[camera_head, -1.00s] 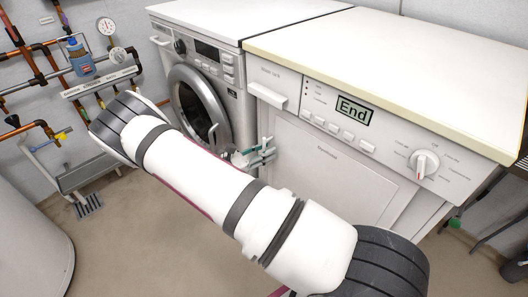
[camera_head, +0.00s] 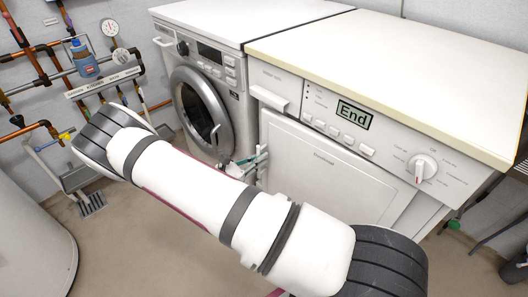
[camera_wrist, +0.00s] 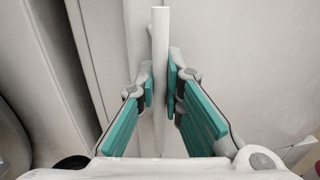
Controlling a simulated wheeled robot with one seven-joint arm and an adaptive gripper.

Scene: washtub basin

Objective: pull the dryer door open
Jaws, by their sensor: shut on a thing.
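The dryer is the right-hand white machine (camera_head: 375,120), with a display reading "End". Its plain white door (camera_head: 318,165) stands slightly out from the front at its left edge. My gripper (camera_head: 252,164) is at that left edge, partly behind my forearm. In the wrist view, my gripper (camera_wrist: 160,88) has its teal-padded fingers on both sides of an upright white handle bar (camera_wrist: 160,35). It is shut on this bar.
A washer with a round glass door (camera_head: 203,110) stands just left of the dryer. Pipes with gauges (camera_head: 112,40) line the left wall, and a white tank (camera_head: 30,235) stands at lower left. Bare floor (camera_head: 150,240) lies in front of the machines.

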